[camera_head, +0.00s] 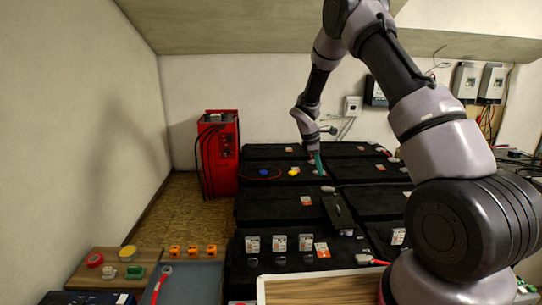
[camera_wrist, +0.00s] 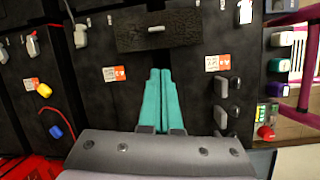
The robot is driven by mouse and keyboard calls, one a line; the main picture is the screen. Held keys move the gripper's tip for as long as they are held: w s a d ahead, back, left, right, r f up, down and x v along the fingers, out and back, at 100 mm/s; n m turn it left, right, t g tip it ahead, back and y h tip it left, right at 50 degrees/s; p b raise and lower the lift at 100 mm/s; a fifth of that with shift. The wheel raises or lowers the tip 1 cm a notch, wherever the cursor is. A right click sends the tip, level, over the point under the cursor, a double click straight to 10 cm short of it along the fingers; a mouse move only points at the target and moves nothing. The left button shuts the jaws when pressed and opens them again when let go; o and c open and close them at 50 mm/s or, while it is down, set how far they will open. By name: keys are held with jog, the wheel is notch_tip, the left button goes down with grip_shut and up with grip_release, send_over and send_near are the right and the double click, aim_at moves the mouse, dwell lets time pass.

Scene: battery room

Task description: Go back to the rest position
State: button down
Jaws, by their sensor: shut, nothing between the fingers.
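My gripper (camera_head: 319,166) is at the end of my arm, which reaches forward over the black batteries (camera_head: 268,204). Its two teal fingers (camera_wrist: 161,100) lie side by side in the wrist view, shut with nothing between them. In the wrist view the fingers point across a black battery top, between two orange-and-white labels (camera_wrist: 114,73). A loose dark block with a light handle (camera_wrist: 156,30) lies beyond the fingertips. In the head view a dark tilted piece (camera_head: 338,212) lies on the batteries below the gripper.
A red charger (camera_head: 217,152) stands left of the batteries. A blue cap (camera_wrist: 56,131) and a yellow cap (camera_wrist: 44,90) sit on a battery. A wooden board (camera_head: 112,270) with small parts is at front left. A white-rimmed tray (camera_head: 262,292) is in front. Wall boxes (camera_head: 467,82) hang at right.

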jog(key=s+d+r+m+t+y, duration=0.1)
jog(key=s+r+m, duration=0.45)
jog(key=r, duration=0.75)
jog(key=s+d+r+m+t+y, duration=0.15)
jog(key=s+r+m, duration=0.25)
jog(key=s+r, duration=0.55)
jog(key=s+a+r+m+t+y, duration=0.1)
jog(key=s+r+m, duration=0.4)
jog(key=s, duration=0.5)
jog(key=s+a+r+m+t+y, duration=0.1)
jog(key=s+r+m, duration=0.4)
jog(key=s, duration=0.5)
notch_tip(320, 180, up, 2)
jog(key=shift+s+r+t+y, duration=0.2)
jog(key=shift+t+y, duration=0.35)
jog(key=shift+t, duration=0.6)
jog(key=c, duration=1.5)
grip_release()
jog(key=shift+c, duration=0.2)
